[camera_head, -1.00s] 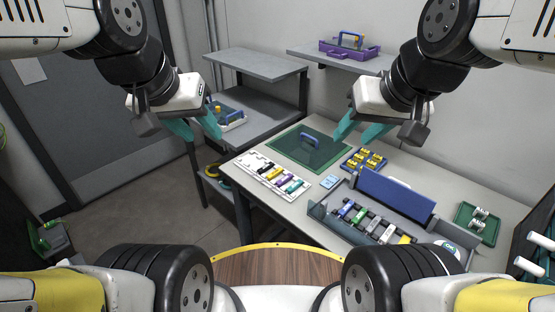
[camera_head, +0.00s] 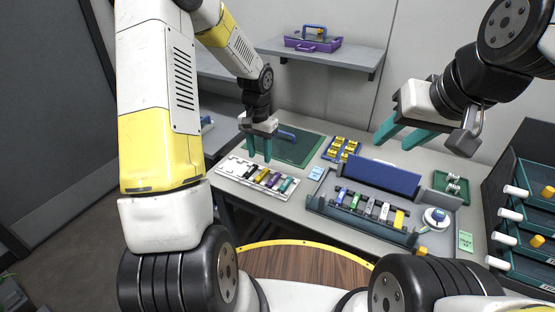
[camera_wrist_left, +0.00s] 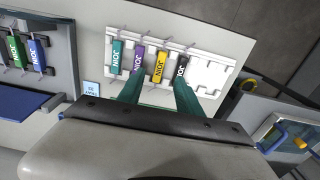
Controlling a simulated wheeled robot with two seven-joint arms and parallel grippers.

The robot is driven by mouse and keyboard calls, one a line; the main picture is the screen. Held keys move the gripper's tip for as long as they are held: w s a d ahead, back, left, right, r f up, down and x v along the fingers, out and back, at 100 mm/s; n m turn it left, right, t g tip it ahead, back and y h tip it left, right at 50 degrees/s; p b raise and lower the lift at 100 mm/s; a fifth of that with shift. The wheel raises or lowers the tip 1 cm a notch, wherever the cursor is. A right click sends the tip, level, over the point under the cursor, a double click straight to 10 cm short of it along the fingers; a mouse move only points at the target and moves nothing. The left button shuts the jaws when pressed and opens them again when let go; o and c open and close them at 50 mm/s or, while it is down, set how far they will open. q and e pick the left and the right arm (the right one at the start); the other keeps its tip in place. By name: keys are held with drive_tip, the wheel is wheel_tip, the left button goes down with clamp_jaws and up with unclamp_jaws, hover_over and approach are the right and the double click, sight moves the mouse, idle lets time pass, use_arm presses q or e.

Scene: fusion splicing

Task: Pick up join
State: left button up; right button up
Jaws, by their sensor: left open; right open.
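A white tray (camera_head: 228,167) on the table holds a row of joins: black (camera_head: 250,172), yellow (camera_head: 262,176), purple (camera_head: 274,180) and teal (camera_head: 287,185). The left wrist view shows the teal (camera_wrist_left: 117,60), purple (camera_wrist_left: 138,60), yellow (camera_wrist_left: 159,67) and black (camera_wrist_left: 181,68) joins, with lettering. My left gripper (camera_head: 259,156) is open above the tray. In the left wrist view its fingertips (camera_wrist_left: 159,90) straddle the yellow join's line, and nothing shows between them. My right gripper (camera_head: 399,138) is open and empty, above the table at the right.
A grey station (camera_head: 322,205) with a blue panel (camera_head: 372,175) holds several more joins. A green mat (camera_head: 305,150), a blue tray of yellow pieces (camera_head: 341,148), a green tray (camera_head: 463,190) and a rack (camera_head: 525,205) are around. A purple toolbox (camera_head: 314,43) sits on the shelf.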

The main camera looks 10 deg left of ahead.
sight(262, 174)
use_arm(q)
drive_tip(key=shift+w+d+f, duration=0.15)
drive_tip(key=shift+f, duration=0.75)
drive_tip(key=f, duration=0.6)
drive_tip(key=shift+w+f, duration=0.3)
clamp_jaws()
